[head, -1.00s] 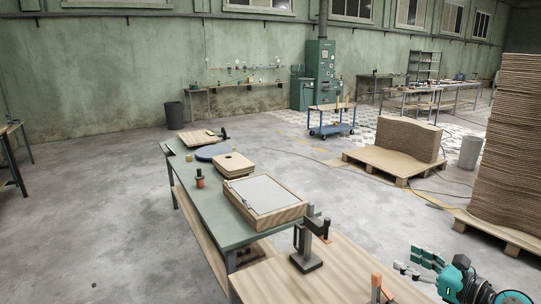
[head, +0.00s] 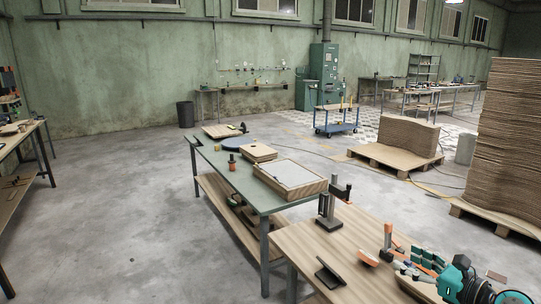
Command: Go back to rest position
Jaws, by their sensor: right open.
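My right gripper (head: 408,263), with teal and grey fingers, is at the lower right in the head view. It is open, with nothing seen between its fingers. It appears over the right part of the wooden bench (head: 352,240); its height above the top is hard to tell. My left gripper is not in view.
A black stand (head: 328,212), an orange-handled tool (head: 388,238) and a dark bracket (head: 330,275) are on the bench. Behind it, a green table (head: 225,167) holds a framed panel (head: 291,174). Floor on the left is clear.

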